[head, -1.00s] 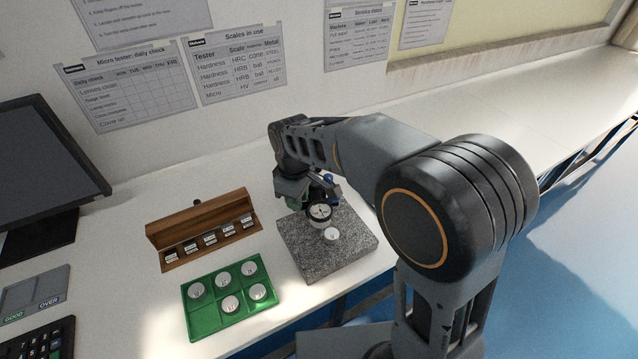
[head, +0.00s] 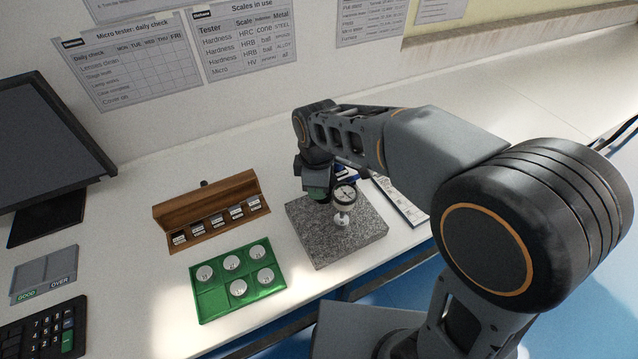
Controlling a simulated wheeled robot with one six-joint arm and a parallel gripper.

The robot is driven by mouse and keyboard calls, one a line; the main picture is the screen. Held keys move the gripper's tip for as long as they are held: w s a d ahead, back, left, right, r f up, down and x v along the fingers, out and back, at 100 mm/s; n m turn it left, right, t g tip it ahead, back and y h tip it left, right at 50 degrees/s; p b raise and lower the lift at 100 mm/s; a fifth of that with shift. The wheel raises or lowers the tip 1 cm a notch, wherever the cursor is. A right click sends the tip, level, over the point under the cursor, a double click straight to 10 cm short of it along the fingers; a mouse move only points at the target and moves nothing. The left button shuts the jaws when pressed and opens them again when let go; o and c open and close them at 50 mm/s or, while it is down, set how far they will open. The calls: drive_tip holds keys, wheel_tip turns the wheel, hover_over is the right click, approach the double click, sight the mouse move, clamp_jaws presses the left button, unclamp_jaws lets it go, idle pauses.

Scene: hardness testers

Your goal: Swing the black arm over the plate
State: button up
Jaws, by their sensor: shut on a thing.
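A grey speckled granite plate (head: 318,243) lies on the bench. A small silver disc (head: 342,219) rests on it. A round white-faced dial gauge (head: 344,195) stands above the plate, just over the disc in the picture. My gripper (head: 319,194) points down at the plate's back left, right beside the gauge's left side. It is shut on the black arm that carries the gauge. The jaws, the grip and most of the black arm are hidden behind the gauge and my wrist.
A green tray (head: 212,304) with several silver discs and a wooden block rack (head: 166,214) lie left of the plate. A sheet (head: 400,203) lies to its right. A monitor (head: 45,140), a GOOD/OVER tray (head: 45,270) and a keypad (head: 40,330) are further left.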

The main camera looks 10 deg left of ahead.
drive_tip(key=o, duration=0.8)
wheel_tip(320, 180, up, 14)
drive_tip(key=shift+s+f+p, duration=0.1)
drive_tip(key=shift+p, duration=0.3)
idle(0.5)
